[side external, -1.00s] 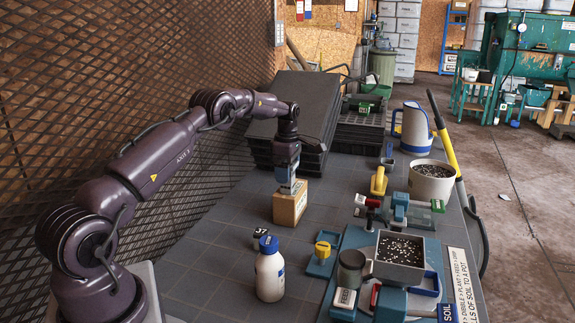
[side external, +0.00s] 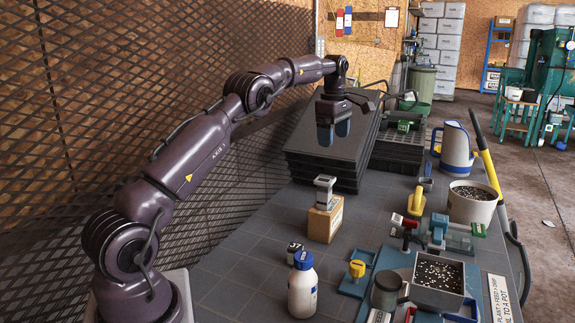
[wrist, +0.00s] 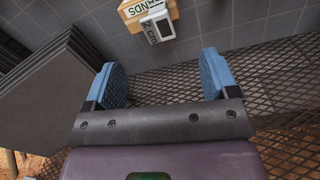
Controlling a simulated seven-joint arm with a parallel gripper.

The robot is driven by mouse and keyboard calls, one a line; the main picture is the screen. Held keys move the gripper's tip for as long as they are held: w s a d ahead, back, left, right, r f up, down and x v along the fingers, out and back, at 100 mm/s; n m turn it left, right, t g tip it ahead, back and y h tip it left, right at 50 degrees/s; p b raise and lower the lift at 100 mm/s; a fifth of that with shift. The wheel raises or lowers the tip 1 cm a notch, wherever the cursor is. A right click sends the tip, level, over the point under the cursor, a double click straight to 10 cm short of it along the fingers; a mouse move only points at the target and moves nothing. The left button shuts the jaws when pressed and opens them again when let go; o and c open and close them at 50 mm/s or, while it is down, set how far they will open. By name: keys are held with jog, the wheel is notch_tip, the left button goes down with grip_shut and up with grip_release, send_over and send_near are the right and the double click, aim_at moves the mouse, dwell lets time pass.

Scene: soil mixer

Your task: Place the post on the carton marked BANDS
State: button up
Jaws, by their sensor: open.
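The post (side external: 324,190) is a small grey block-like piece standing on the carton (side external: 325,222), a brown box. In the wrist view the post (wrist: 157,27) shows a dark window and "2 cm" on its side, and the carton (wrist: 140,14) carries a label reading "ANDS", its edge cut off. My gripper (side external: 333,133) is open and empty, above and behind the post, near the stacked dark trays. In the wrist view its two blue fingers (wrist: 162,75) stand wide apart, with the post beyond them and not between them.
The stack of dark trays (side external: 318,165) stands behind the carton. A blue-grey fixture (side external: 440,238) and a soil pot (side external: 472,203) are at right. Grey table shows left of the carton.

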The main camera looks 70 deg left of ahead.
jog(key=s+d+r+m+t, duration=0.1)
jog(key=s+d+r+m, duration=0.4)
jog(key=d, duration=0.4)
jog(key=s+d+r+m+t, duration=0.2)
jog(key=s+d+r+m, duration=0.1)
jog(key=d+r+m, duration=0.5)
jog(key=s+d+f+m+t, duration=0.1)
jog(key=s+d+f+m, duration=0.3)
jog(key=s, duration=0.5)
jog(key=s+d+f+m+t, duration=0.1)
jog(key=s+d+f+m, duration=0.4)
jog(key=s+d+m, duration=0.2)
jog(key=s+d, duration=0.2)
jog(key=s, duration=0.1)
jog(key=shift+s+d+m, duration=0.25)
jog(key=shift+d+m, duration=0.15)
